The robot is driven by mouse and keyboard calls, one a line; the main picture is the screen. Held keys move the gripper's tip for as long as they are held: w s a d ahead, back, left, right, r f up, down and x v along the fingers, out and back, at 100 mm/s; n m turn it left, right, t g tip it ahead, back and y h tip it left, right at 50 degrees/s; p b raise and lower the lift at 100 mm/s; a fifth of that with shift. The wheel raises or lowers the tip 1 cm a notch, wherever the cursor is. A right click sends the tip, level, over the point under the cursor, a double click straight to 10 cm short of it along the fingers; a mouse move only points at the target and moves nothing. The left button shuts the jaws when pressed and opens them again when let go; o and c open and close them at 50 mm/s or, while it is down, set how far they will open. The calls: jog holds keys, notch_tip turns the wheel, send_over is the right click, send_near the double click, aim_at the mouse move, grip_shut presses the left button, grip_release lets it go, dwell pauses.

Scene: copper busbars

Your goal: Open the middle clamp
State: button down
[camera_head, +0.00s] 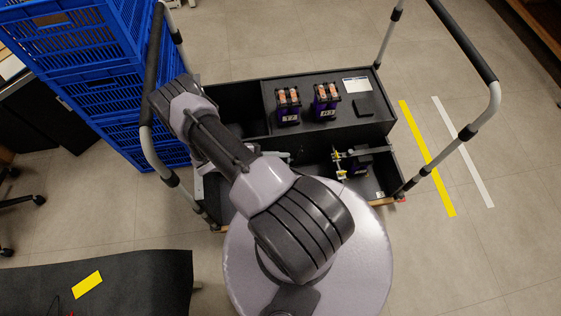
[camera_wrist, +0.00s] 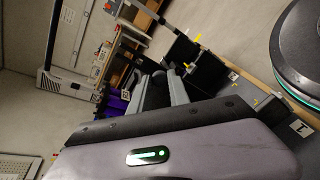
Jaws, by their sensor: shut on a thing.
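My gripper (camera_wrist: 158,92) shows in the wrist view as two grey fingers, with a dark piece between them whose identity I cannot make out. In the head view my arm hides most of the gripper; it is over the front part of the black cart. Yellow-tipped clamp parts (camera_head: 338,155) stand in the front right compartment, beside a dark block with some purple. Yellow parts also show in the wrist view (camera_wrist: 190,67), to the right of the fingers and apart from them. I cannot tell which is the middle clamp.
Two purple modules with copper bars, a left one (camera_head: 288,105) and a right one (camera_head: 326,101), stand on the cart's rear deck (camera_head: 345,127). A black box (camera_head: 363,107) is to their right. Stacked blue crates (camera_head: 85,60) stand left. Cart handles rise at both sides.

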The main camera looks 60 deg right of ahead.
jog(key=shift+w+a+g+b, duration=0.3)
jog(key=shift+w+a+b, duration=0.05)
jog(key=shift+w, duration=0.1)
jog(key=c, duration=1.2)
grip_release()
jog(key=shift+c, duration=0.2)
